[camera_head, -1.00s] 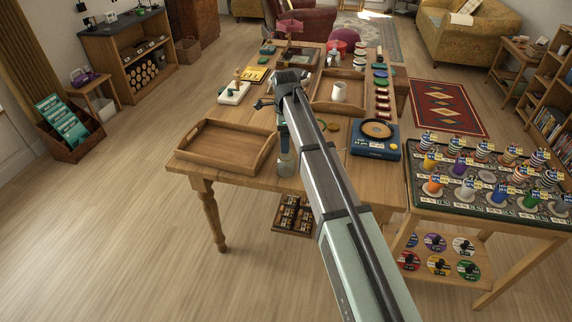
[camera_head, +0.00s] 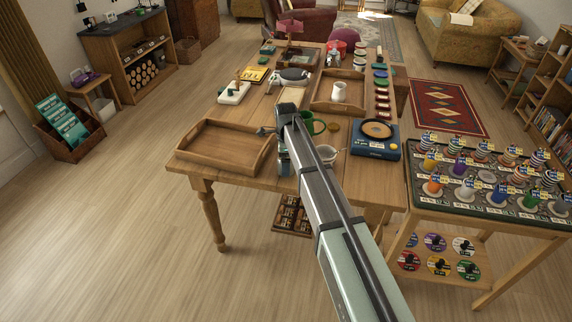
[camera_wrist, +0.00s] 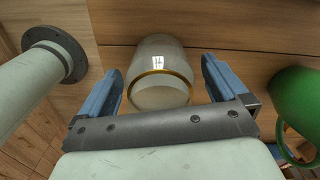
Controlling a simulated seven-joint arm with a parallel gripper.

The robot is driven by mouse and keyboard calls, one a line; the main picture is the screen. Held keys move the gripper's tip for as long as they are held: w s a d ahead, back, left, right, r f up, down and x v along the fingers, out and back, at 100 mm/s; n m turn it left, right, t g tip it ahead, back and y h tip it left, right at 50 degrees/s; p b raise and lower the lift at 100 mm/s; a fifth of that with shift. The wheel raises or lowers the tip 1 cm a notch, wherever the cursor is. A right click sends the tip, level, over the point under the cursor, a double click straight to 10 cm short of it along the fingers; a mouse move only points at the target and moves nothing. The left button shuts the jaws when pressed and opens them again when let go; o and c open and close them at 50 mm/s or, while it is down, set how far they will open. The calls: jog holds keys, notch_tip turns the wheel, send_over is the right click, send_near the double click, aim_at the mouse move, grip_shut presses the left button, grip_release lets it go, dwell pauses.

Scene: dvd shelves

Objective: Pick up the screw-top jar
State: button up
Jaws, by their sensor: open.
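A clear glass jar with an amber ring and pale contents (camera_wrist: 160,95) shows in the wrist view, on or over a brown wooden surface. I take it for the screw-top jar; its lid cannot be made out clearly. My gripper (camera_wrist: 162,66) is open, with one blue finger on each side of the jar. Gaps show between the jar and both fingers, and nothing is gripped. In the head view my arm hides most of the gripper and the area just under it.
A green mug (camera_wrist: 297,105) stands close on the right in the wrist view; it also shows in the head view (camera_head: 314,123). An empty wooden tray (camera_head: 222,144) lies left, a blue scale (camera_head: 375,149) right.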

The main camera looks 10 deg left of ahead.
jog(key=shift+f, duration=0.55)
jog(key=c, duration=1.2)
jog(key=shift+r, duration=0.15)
